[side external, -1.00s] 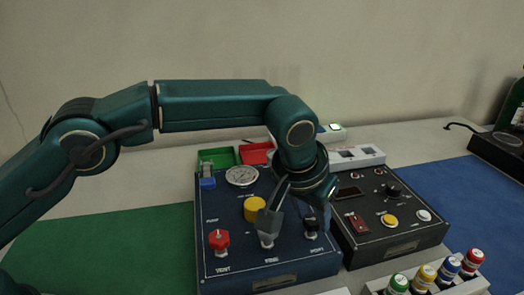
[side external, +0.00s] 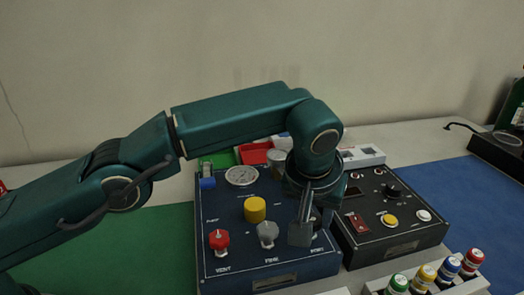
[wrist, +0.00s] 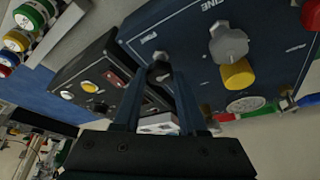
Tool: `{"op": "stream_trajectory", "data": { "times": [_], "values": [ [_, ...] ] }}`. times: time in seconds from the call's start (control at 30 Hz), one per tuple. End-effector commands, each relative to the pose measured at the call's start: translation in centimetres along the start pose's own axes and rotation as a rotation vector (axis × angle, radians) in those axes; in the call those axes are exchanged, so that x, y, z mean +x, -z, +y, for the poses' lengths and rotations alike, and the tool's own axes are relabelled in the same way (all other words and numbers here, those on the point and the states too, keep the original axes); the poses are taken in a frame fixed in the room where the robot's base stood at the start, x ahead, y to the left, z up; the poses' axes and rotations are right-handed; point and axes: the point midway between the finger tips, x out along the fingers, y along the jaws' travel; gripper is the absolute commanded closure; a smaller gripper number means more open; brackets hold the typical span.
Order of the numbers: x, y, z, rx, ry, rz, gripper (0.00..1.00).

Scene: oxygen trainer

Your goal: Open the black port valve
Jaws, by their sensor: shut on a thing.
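The black port valve (wrist: 158,70) is a small dark knob near the edge of the blue panel (wrist: 190,60). In the wrist view it sits between the fingertips of my gripper (wrist: 158,85), which is shut on it. In the side view my gripper (side external: 305,232) points down at the panel's front right corner, and its fingers hide most of the black valve. I cannot tell the valve's turn angle. Left of it in the side view are a grey knob (side external: 267,234) and a red knob (side external: 219,240). A yellow knob (side external: 255,209) stands behind them.
A pressure gauge (side external: 242,177) is at the back of the blue panel. A black control box (side external: 395,215) stands close on the right. A rack of coloured-cap bottles (side external: 425,280) is at the front right. Red (side external: 254,153) and green bins stand behind.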

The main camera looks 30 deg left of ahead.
Motion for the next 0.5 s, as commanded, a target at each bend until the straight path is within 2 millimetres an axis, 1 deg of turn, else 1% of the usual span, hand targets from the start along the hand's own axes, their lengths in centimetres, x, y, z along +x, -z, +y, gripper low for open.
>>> {"op": "stream_trajectory", "data": {
  "times": [0.43, 0.47, 0.5],
  "values": [
    [0.0, -0.07, -0.07, -0.003, 0.005, -0.003, 1.0],
    [0.0, -0.07, -0.07, -0.003, 0.005, -0.003, 0.55],
    [0.0, -0.08, -0.07, -0.003, 0.005, -0.003, 0.4]
  ]
}}
